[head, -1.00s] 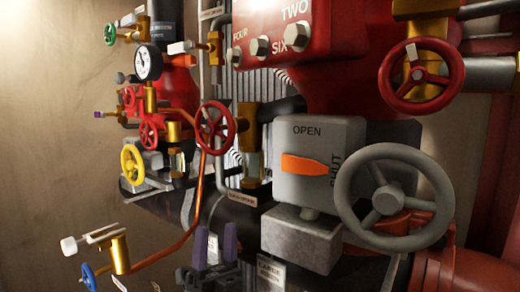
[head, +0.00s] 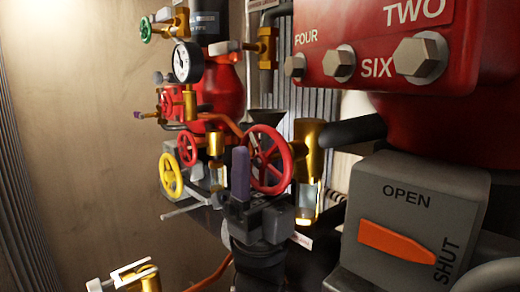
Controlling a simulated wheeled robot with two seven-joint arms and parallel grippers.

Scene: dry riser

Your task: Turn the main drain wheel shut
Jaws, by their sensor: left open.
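No label I can read names the main drain wheel. A red handwheel (head: 288,165) on the brass valve stands mid-picture in the head view, nearest my left gripper. My left gripper (head: 250,178) is open, its purple finger standing upright across the left side of that wheel's rim. The second finger cannot be made out, and I cannot tell whether the gripper touches the wheel. My right gripper is out of view.
A grey box (head: 410,215) marked OPEN and SHUT, with an orange pointer (head: 398,243), fills the lower right. A yellow wheel (head: 171,174), smaller red wheels (head: 187,148) and a gauge (head: 187,62) crowd the left. A brass valve (head: 140,277) juts out below. Open wall lies further left.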

